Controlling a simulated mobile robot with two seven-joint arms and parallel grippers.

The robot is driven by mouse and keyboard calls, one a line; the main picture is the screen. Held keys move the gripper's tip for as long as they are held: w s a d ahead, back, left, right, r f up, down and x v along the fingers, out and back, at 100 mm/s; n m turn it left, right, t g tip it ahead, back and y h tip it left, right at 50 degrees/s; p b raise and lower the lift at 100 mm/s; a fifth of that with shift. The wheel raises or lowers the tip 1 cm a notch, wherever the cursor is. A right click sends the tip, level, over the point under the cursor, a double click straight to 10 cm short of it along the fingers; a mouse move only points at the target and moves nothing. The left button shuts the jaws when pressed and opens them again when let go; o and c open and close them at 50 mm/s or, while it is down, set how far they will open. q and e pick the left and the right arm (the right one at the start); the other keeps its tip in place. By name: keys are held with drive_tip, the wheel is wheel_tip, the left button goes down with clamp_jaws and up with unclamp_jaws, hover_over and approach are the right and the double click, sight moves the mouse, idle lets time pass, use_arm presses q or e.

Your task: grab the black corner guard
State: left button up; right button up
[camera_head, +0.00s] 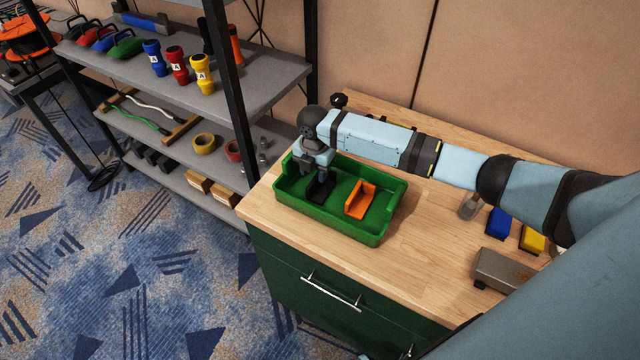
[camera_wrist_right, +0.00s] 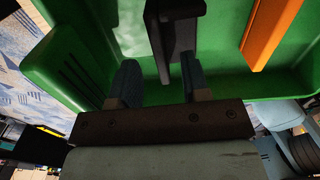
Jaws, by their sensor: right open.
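The black corner guard (camera_head: 321,187) lies in the left half of the green tray (camera_head: 374,239). An orange corner guard (camera_head: 360,200) lies to its right in the same tray. My right gripper (camera_head: 314,185) reaches down into the tray at the black guard and partly covers it. In the right wrist view, the black corner guard (camera_wrist_right: 178,30) stands ahead of the open fingers (camera_wrist_right: 160,85), close to the right-hand finger. The wrist view cannot settle whether they touch. The orange guard (camera_wrist_right: 268,35) is farther right there. My left gripper is not in view.
The tray stands on a wooden cabinet top (camera_head: 425,245) by the wall. Blue (camera_head: 498,222) and yellow (camera_head: 531,240) blocks and a grey metal box (camera_head: 502,268) lie to the right. A shelf rack (camera_head: 190,90) with flashlights and tape stands left of the cabinet.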

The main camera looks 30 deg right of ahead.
sight(315, 178)
wheel_tip(315, 178, down, 4)
drive_tip(key=shift+f, duration=0.1)
clamp_jaws()
idle(0.4)
